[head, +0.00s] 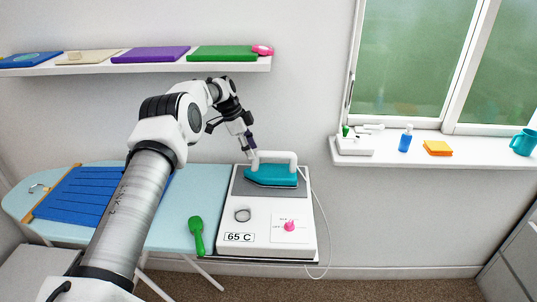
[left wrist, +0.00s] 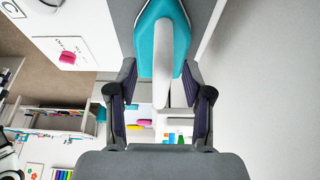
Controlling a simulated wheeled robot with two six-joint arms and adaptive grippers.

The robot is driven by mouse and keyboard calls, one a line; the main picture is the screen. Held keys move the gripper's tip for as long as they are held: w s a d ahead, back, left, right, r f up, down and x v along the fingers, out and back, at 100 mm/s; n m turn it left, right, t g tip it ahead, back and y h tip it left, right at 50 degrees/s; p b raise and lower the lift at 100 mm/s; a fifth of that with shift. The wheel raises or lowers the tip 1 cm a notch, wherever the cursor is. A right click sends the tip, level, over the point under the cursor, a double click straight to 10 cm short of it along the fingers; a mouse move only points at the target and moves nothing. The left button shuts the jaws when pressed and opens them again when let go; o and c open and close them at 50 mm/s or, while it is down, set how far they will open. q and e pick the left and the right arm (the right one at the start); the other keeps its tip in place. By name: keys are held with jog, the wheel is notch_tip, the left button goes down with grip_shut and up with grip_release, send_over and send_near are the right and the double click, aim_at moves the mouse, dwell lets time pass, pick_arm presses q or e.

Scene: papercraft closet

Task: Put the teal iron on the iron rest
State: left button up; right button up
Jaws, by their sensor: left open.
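The teal iron (head: 270,177) has a white handle and sits on the grey plate (head: 241,188) at the back of a white station (head: 262,249), which looks like the iron rest. My left gripper (head: 249,146) is at the left end of the handle, pointing down. In the left wrist view the iron (left wrist: 146,40) is at the top, and its white handle (left wrist: 174,55) runs down between the open fingers of my left gripper (left wrist: 165,92). I cannot tell whether a finger touches the handle. My right gripper is not in view.
The station has a metal ring, a pink knob (head: 289,226) and a "65 C" label. A green brush-like item (head: 197,236) lies left of it on the pale blue ironing board (head: 174,234), with blue folded cloth (head: 80,193) further left. A shelf (head: 225,66) hangs above; a white cord trails right.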

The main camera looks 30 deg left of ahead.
pick_arm(q)
jog(key=s+a, duration=0.1)
jog(key=a, duration=0.2)
jog(key=s+a, duration=0.1)
jog(key=shift+s+a+b, duration=0.2)
jog(key=shift+s+b, duration=0.15)
dwell(1.7)
